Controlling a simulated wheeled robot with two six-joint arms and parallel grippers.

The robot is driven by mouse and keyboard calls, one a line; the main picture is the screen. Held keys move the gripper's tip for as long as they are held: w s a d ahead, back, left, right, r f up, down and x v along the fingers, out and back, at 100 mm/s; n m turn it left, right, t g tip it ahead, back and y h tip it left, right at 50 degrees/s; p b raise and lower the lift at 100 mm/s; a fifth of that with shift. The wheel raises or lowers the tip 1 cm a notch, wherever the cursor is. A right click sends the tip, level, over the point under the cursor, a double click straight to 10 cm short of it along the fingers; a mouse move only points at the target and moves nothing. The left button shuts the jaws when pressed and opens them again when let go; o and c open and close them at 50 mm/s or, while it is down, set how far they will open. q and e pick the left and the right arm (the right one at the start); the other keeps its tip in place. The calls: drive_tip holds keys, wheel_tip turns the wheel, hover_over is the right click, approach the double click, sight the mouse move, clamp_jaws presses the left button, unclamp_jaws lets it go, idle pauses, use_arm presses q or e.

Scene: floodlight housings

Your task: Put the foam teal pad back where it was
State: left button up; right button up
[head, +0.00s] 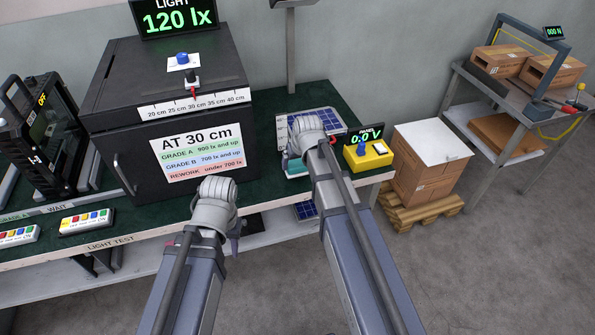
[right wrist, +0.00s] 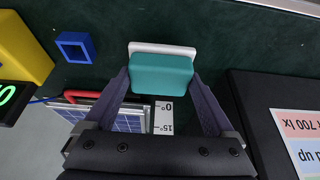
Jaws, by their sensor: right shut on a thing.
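The teal foam pad (right wrist: 160,73) is between the two fingers of my right gripper (right wrist: 160,78) in the right wrist view, with a pale slab (right wrist: 162,48) showing along its far edge. In the head view a bit of the teal pad (head: 292,166) shows beside my right wrist, low over the bench's right part. Whether it touches the bench top I cannot tell. My right gripper is shut on the pad. My left gripper (head: 232,238) is in front of the bench edge, mostly hidden by its own wrist, so its jaws cannot be read.
A solar panel (right wrist: 120,118) with a ruler scale and a blue square frame (right wrist: 75,47) lie near the pad. A yellow meter box (head: 367,155) stands to its right. The black light-test cabinet (head: 125,165) stands to its left. Green bench top (right wrist: 215,45) shows bare around the pad.

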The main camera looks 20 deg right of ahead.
use_arm(q)
drive_tip(key=shift+f+b, duration=0.7)
drive_tip(key=shift+f, duration=0.45)
use_arm(e)
drive_tip(key=shift+f, duration=1.15)
drive_tip(key=shift+f, duration=0.1)
drive_tip(key=shift+f, duration=0.15)
drive_tip(key=o, duration=0.9)
use_arm(q)
drive_tip(key=shift+f, duration=0.15)
use_arm(e)
drive_tip(key=p+v, duration=1.1)
drive_tip(key=v, duration=0.1)
use_arm(q)
wheel_tip(320, 180, up, 11)
drive_tip(key=shift+r, duration=0.2)
use_arm(e)
drive_tip(key=s+a+n+g, duration=0.1)
drive_tip(key=s+a, duration=0.3)
drive_tip(key=s, duration=0.2)
drive_tip(key=s+a+n+g+h, duration=0.1)
drive_tip(key=s+a+g, duration=0.1)
drive_tip(key=s+a, duration=0.3)
drive_tip(key=s+a+f+n+g, duration=0.1)
drive_tip(key=s+a, duration=0.3)
drive_tip(key=s, duration=0.4)
drive_tip(key=shift+a+g+h, duration=0.2)
drive_tip(key=shift+g+h, duration=0.1)
drive_tip(key=shift+g, duration=0.2)
